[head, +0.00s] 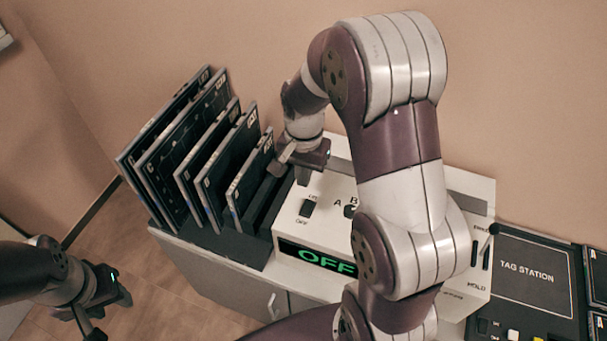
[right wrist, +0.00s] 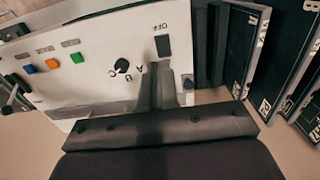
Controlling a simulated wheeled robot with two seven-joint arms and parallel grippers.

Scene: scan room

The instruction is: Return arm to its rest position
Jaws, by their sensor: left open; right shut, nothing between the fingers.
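My right arm reaches across the head view from the bottom, bending over the white control console (head: 462,240). My right gripper (head: 303,178) is shut and empty, pointing down near the back left of the console top. In the right wrist view its closed fingers (right wrist: 165,75) are beside a black rocker switch (right wrist: 163,46) labelled OFF. The switch also shows in the head view (head: 307,208). Whether the fingers touch the console, I cannot tell. My left gripper (head: 104,304) is open at the lower left, away from the console, over the floor.
A rack (head: 240,248) of several upright dark panels (head: 195,150) stands left of the console, close to my right gripper. The console display (head: 318,258) reads OFF in green. A tag station (head: 535,268) lies to the right. A wall rises behind.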

